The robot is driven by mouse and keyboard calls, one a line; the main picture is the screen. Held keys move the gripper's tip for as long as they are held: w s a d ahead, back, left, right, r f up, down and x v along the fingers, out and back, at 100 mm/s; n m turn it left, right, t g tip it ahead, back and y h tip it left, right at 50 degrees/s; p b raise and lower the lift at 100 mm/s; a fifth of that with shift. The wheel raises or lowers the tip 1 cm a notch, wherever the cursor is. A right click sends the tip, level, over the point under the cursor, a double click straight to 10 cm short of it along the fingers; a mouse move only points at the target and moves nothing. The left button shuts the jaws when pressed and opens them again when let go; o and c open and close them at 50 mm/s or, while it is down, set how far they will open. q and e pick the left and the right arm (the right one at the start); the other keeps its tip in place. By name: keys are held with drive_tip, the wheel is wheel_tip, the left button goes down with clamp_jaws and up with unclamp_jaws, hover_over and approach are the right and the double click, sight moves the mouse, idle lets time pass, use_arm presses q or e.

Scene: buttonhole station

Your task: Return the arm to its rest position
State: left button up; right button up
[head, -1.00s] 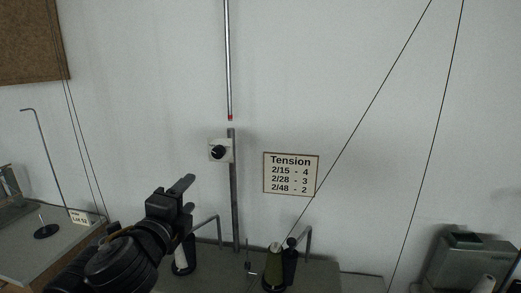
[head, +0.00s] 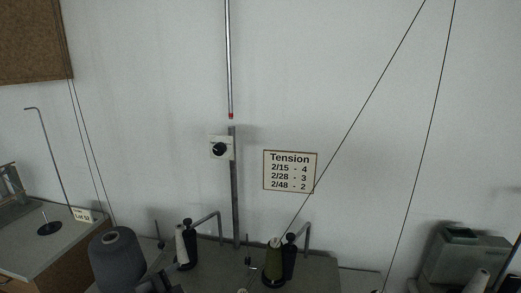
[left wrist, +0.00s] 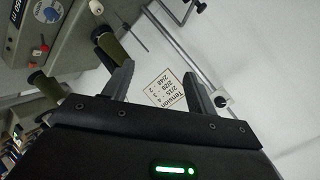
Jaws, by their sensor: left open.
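My left gripper (left wrist: 158,84) shows in the left wrist view with its two fingers spread and nothing between them. Past the fingers are the wall and the Tension sign (left wrist: 163,88). In the head view only a small dark part, probably of this gripper (head: 158,282), shows at the bottom edge, beside a dark grey yarn cone (head: 117,262). The rest of the left arm is out of the head view. My right gripper is in neither view.
A dial box (head: 220,148) is on a post (head: 235,190) at the wall. A white cone (head: 181,245) and an olive cone (head: 273,262) stand on the machine table. A side table (head: 35,235) is at left; a grey machine (head: 467,257) is at right.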

use_arm(q)
drive_tip(key=s+a+f+n+g, duration=0.2)
drive_tip(key=s+f+n+g, duration=0.15)
drive_tip(key=s+f, duration=0.45)
drive_tip(key=s+a+f+n+g+y, duration=0.1)
drive_tip(key=s+a+f+n+g, duration=0.2)
drive_tip(key=s+f, duration=0.5)
drive_tip(key=s+a+f+n+g, duration=0.1)
drive_tip(key=s+f+n+g, duration=0.2)
drive_tip(key=s+f+n, duration=0.35)
drive_tip(key=s+f+m+g+b, duration=0.15)
drive_tip(key=f+b, duration=0.25)
drive_tip(key=f, duration=1.3)
drive_tip(key=s+f+m+b, duration=0.1)
drive_tip(key=s+f+b, duration=0.2)
drive_tip(key=f, duration=1.4)
drive_tip(key=s+a+f+b, duration=0.1)
drive_tip(key=s+f+b, duration=0.1)
drive_tip(key=s+f, duration=0.6)
drive_tip(key=s+a+f+b, duration=0.1)
drive_tip(key=s+f+b, duration=0.2)
drive_tip(key=s+f, duration=0.5)
wheel_tip(320, 180, down, 5)
drive_tip(key=shift+a+r+g+y, duration=0.1)
drive_tip(key=shift+a+g+y, duration=0.2)
drive_tip(key=shift+a+g, duration=0.1)
